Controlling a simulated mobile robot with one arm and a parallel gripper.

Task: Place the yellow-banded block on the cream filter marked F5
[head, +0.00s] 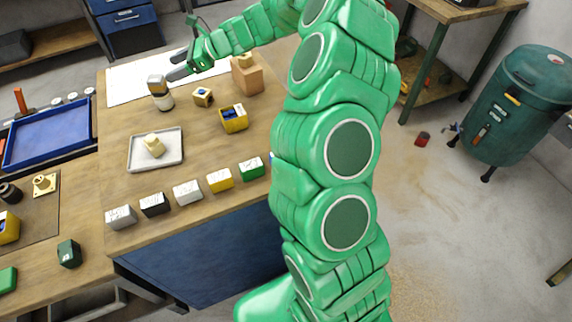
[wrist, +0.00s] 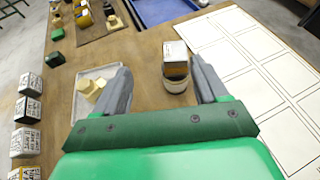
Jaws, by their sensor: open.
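A small block (head: 157,82) with a whitish top and an orange-yellow side sits on a short cream cylinder (head: 165,103) with a dark upper band. The same block (wrist: 176,56) and cream cylinder (wrist: 176,85) show in the wrist view. The block looks slightly tilted, and its underside is hidden. I cannot read an F5 mark on the cylinder. My gripper (head: 177,66) is open and empty beside this stack. In the wrist view its fingers (wrist: 164,78) stand apart, with the stack between and beyond them, nearer the right finger.
A grey tray (head: 135,160) holds a cream piece. A yellow box (head: 233,118), a wooden block (head: 203,97) and a larger wooden block (head: 247,78) stand to the right. Several marked blocks (head: 187,192) line the front edge. White gridded paper (wrist: 245,60) lies behind the stack.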

